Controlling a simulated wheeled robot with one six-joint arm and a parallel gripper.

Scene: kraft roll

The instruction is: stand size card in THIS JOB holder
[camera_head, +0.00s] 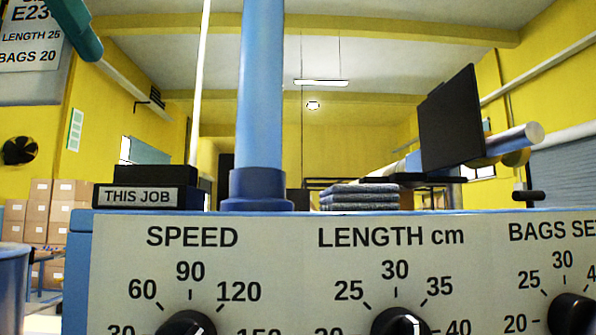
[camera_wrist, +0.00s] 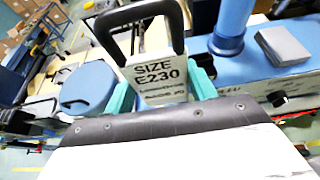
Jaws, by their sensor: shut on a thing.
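The white size card (camera_head: 30,55) is at the upper left of the head view, partly cut off by the frame. It reads E230, LENGTH 25, BAGS 20. The card also shows in the wrist view (camera_wrist: 160,72), with SIZE E230 readable. My gripper (camera_wrist: 163,90) has its teal fingers shut on the card, one at each side; a teal part of it shows in the head view. The black THIS JOB holder (camera_head: 138,196) sits on the left end of the blue machine top. The card is up and left of it, apart from it in the picture. I cannot make out the holder in the wrist view.
A blue post (camera_head: 262,100) rises just right of the holder. A grey folded stack (camera_head: 360,197) and a dark upright panel (camera_head: 450,118) are farther right. The control panel (camera_head: 270,270) with knobs faces me. A blue drum (camera_wrist: 88,88) stands left of the machine.

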